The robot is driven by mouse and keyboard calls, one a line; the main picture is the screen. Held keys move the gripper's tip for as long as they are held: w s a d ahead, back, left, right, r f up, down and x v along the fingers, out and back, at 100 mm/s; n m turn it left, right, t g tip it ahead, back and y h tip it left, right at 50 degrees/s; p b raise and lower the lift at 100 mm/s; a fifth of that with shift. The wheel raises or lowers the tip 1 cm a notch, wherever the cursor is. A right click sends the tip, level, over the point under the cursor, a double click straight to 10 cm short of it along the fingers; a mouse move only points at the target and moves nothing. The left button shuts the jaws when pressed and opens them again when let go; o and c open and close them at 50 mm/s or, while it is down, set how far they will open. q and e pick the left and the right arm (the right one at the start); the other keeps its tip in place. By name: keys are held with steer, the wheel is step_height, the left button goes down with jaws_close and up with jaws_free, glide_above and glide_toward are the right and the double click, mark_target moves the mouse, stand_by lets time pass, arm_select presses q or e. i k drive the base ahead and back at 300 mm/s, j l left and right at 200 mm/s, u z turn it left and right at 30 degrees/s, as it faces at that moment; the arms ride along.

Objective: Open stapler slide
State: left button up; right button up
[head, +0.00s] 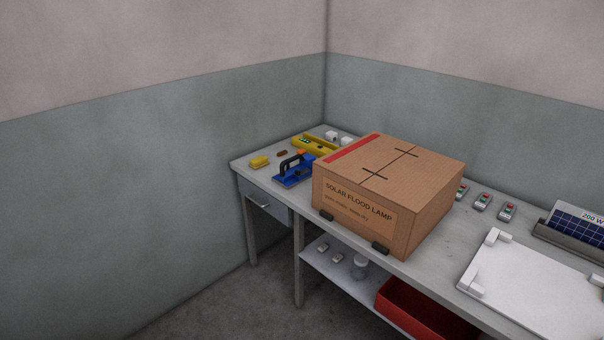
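A blue tool with a black handle and an orange spot, which looks like the stapler (291,178), lies on the grey workbench (440,243) near its left end. It is just left of a large cardboard box. Its slide is too small to tell open from shut. Neither of my grippers is in the head view.
The closed cardboard box (362,211) fills the middle of the bench. A white board (535,290) lies at right. A red bin (420,312) is on the lower shelf.

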mark_target(297, 172)
steer(key=i+j+z, duration=0.25)
steer(key=i+j, duration=0.15)
steer(key=i+j+z, duration=0.3)
steer(key=i+j, duration=0.2)
